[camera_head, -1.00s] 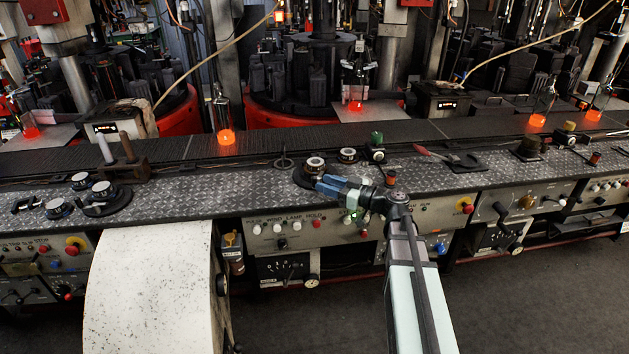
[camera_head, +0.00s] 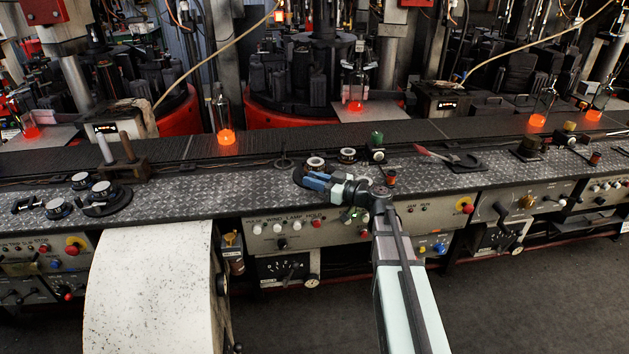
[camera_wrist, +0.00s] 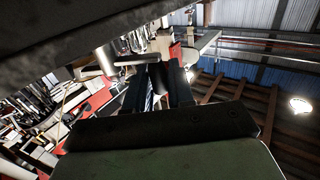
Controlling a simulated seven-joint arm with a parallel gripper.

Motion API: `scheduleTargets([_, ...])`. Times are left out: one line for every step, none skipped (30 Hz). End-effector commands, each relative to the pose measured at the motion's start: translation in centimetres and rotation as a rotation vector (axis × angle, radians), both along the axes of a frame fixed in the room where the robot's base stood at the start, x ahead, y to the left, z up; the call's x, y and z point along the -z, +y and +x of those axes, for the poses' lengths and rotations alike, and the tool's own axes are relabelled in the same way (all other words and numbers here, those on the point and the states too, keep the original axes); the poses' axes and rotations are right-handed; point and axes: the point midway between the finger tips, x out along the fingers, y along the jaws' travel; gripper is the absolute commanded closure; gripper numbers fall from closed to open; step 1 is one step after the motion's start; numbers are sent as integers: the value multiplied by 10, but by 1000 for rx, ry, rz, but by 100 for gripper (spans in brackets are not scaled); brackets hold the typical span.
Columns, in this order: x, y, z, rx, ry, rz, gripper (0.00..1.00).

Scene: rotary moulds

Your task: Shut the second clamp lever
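A red-handled lever (camera_head: 428,152) sticks out to the left from a dark clamp-like base (camera_head: 464,162) on the tread-plate bench top. I cannot tell for sure which fitting is the second clamp lever. My gripper (camera_head: 309,180) is left of that handle, well apart from it, close to the front edge of the bench and by a round dial (camera_head: 315,163). Its fingers point left. In the wrist view my gripper (camera_wrist: 160,72) shows two dark fingers with a narrow gap and nothing clearly held. No lever can be made out there.
A green-knobbed fitting (camera_head: 377,142) and a small red-brown cylinder (camera_head: 390,177) stand between gripper and red handle. A second dial (camera_head: 347,155) is close behind the gripper. A control panel (camera_head: 290,230) fronts the bench.

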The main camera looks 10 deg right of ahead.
Motion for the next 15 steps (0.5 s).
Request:
scheduleTargets([0, 0, 0, 0, 0, 0, 86])
scheduleTargets([0, 0, 0, 0, 0, 0, 89])
scheduleTargets([0, 0, 0, 0, 0, 0, 93])
scheduleTargets([0, 0, 0, 0, 0, 0, 96])
scheduleTargets([0, 0, 0, 0, 0, 0, 99])
scheduleTargets([0, 0, 0, 0, 0, 0, 100])
scheduleTargets([0, 0, 0, 0, 0, 0, 100])
scheduleTargets([0, 0, 0, 0, 0, 0, 100])
scheduleTargets([0, 0, 0, 0, 0, 0, 100])
scheduleTargets([0, 0, 0, -2, 0, 0, 100])
scheduleTargets([0, -1, 0, -5, 0, 0, 100])
scheduleTargets([0, -1, 1, -13, 0, 0, 100])
scheduleTargets([0, -2, 1, -23, 0, 0, 100])
scheduleTargets([0, -2, 2, -36, 0, 1, 100])
scheduleTargets([0, -3, 2, -57, 0, 0, 100])
